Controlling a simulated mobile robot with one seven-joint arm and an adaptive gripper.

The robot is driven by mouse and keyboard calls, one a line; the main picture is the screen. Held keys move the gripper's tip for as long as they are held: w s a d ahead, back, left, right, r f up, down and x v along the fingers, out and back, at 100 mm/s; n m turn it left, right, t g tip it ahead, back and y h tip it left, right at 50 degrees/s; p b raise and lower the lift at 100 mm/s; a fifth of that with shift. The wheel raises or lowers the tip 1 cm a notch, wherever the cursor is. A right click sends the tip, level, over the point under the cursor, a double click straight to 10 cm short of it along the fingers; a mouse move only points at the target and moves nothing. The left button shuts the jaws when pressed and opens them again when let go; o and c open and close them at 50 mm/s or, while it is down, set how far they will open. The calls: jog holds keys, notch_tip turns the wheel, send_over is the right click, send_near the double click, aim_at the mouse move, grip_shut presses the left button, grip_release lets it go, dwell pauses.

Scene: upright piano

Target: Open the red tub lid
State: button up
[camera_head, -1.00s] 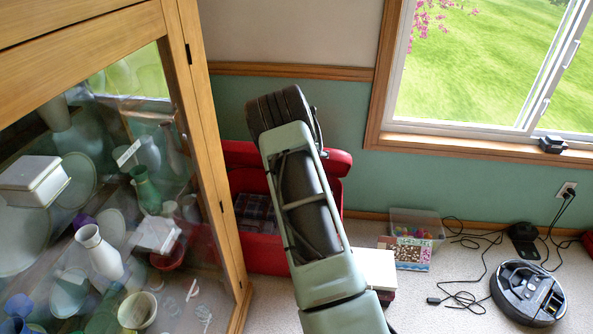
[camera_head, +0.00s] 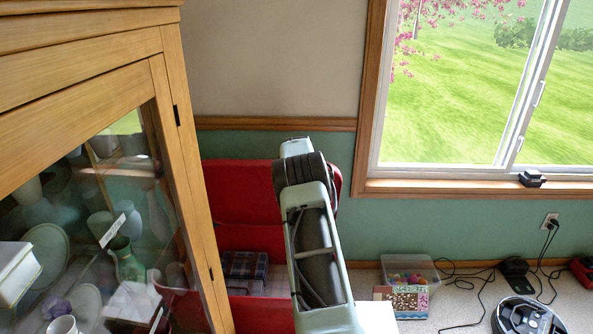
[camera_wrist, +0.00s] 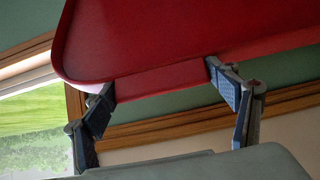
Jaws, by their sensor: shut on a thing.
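The red tub (camera_head: 258,316) stands on the floor against the green wall, beside the cabinet, which hides its left part. Its red lid (camera_head: 238,192) is swung up and stands nearly upright at the back of the tub. A folded plaid cloth (camera_head: 246,266) shows inside the tub. My arm covers the right part of the lid and tub, and hides my gripper in the head view. In the wrist view my gripper (camera_wrist: 160,84) is shut on an edge piece of the red lid (camera_wrist: 190,35), with one finger at each end of it.
A wooden glass-front cabinet (camera_head: 182,150) with crockery stands close on the left. To the right are a clear bin of small colourful things (camera_head: 410,268), black cables and a robot vacuum (camera_head: 525,316) on the carpet. The window sill (camera_head: 440,187) is above.

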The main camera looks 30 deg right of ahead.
jog(key=shift+w+d+r, duration=0.5)
jog(key=shift+w+d, duration=0.1)
jog(key=shift+w, duration=0.2)
jog(key=o, duration=1.7)
jog(key=shift+f, duration=0.1)
jog(key=shift+s+a, duration=0.1)
jog(key=shift+a, duration=0.05)
jog(key=shift+v, duration=5.95)
